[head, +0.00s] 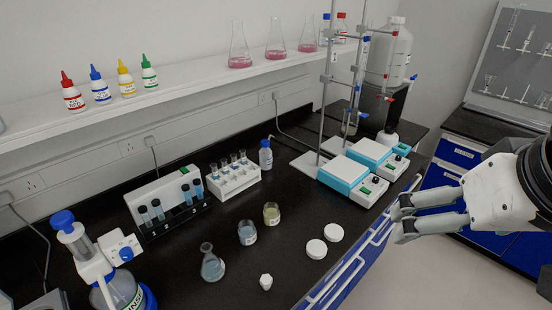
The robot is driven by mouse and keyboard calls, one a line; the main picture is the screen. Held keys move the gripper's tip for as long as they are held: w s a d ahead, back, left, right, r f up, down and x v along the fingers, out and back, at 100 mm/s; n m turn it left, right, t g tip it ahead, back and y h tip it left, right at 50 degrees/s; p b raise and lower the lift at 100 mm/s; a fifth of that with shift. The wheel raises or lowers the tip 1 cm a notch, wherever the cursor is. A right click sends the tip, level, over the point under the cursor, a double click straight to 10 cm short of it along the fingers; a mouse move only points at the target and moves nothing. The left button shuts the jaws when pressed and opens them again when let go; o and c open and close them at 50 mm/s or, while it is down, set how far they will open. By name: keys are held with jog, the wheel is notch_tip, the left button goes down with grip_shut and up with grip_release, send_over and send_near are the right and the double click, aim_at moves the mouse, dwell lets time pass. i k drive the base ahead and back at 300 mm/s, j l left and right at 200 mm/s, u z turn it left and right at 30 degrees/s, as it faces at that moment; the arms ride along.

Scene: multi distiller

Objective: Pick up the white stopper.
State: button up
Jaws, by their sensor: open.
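A small white stopper (266,282) stands on the black bench near its front edge, right of a small flask of bluish liquid (212,264). My gripper (398,222) is at the right, out beyond the bench's front edge, with its fingers pointing left. It is open, with nothing seen between the fingers. It is well apart from the stopper, to its right. The stopper is in plain view.
Two beakers (247,232) stand behind the stopper. Blue-white stirrer plates (343,174) with stands are farther back. A pump bottle (118,290) is at left.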

aim_at(266, 281)
jog(key=u, duration=0.6)
jog(key=l+u, duration=0.5)
